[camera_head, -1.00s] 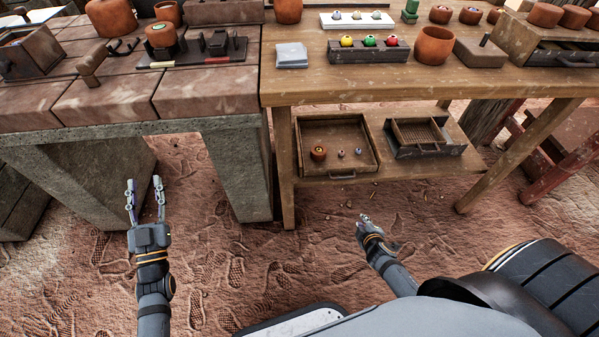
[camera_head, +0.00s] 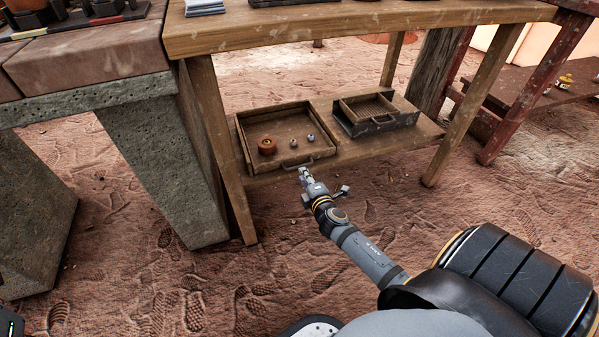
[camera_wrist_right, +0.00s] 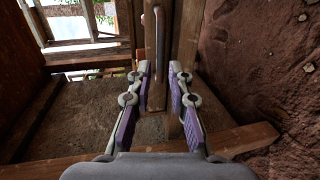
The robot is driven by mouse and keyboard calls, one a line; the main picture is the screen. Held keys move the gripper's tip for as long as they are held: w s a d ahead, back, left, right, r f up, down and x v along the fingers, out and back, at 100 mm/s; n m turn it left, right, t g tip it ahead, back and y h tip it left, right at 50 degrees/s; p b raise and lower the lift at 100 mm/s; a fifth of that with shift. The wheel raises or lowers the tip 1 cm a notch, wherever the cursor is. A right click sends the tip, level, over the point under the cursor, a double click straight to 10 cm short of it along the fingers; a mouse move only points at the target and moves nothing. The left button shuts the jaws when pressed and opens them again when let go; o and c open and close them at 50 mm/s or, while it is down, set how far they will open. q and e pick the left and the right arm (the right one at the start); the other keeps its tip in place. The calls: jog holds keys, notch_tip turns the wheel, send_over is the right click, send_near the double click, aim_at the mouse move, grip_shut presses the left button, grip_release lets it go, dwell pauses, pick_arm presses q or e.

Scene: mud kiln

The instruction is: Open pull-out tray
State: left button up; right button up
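My right gripper (camera_head: 305,173) is just in front of this handle. In the right wrist view the two fingers (camera_wrist_right: 160,75) are apart, and the handle bar (camera_wrist_right: 158,30) lines up with the gap between them. I cannot tell whether they touch it. My left gripper is out of view.
A dark box with a slatted insert (camera_head: 376,113) stands right of the tray on the shelf (camera_head: 350,154). The tabletop (camera_head: 350,25) overhangs above, with table legs (camera_head: 222,150) on both sides. A stone block support (camera_head: 160,165) stands left. The ground in front is free.

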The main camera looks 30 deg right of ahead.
jog(key=x, duration=0.5)
jog(key=shift+b, duration=0.35)
jog(key=shift+s, duration=0.1)
grip_shut()
